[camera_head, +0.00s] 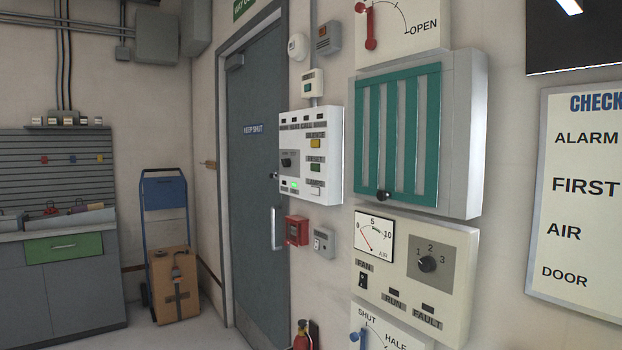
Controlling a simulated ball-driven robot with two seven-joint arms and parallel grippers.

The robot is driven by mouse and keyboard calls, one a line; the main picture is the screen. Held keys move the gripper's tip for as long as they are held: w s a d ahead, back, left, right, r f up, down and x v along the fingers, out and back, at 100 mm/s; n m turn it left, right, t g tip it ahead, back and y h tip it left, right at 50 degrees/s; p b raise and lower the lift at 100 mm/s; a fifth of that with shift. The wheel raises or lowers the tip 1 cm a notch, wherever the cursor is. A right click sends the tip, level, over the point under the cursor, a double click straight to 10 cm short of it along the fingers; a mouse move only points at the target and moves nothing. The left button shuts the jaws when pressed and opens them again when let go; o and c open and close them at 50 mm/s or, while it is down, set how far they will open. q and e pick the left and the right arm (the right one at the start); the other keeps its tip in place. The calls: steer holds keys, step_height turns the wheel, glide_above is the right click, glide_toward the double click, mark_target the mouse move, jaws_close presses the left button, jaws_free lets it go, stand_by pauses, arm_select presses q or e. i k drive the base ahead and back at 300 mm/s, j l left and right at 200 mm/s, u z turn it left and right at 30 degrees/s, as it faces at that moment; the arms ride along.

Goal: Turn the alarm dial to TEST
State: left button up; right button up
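The white alarm panel (322,185) is mounted on the wall to the right of the grey door. A small black dial (287,161) sits on a grey plate at the panel's left side. The lettering by the dial is too small to read, so I cannot tell where it points. A yellow button (315,143) and two more buttons run down the panel's right side. A green light (295,185) glows near the bottom. Neither of my grippers shows in the head view.
A teal slatted unit (397,138) and a fan panel (452,285) with a gauge and numbered knob are nearer on the right wall. A red call box (297,230) is below the alarm panel. A hand truck (164,198) with a box (172,287) stands left of the door (257,165).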

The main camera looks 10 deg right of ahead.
mark_target(286, 162)
steer(key=i, duration=0.15)
steer(key=i+z, duration=0.2)
steer(key=z, duration=0.25)
steer(key=i+j+z, duration=0.2)
steer(key=z, duration=0.25)
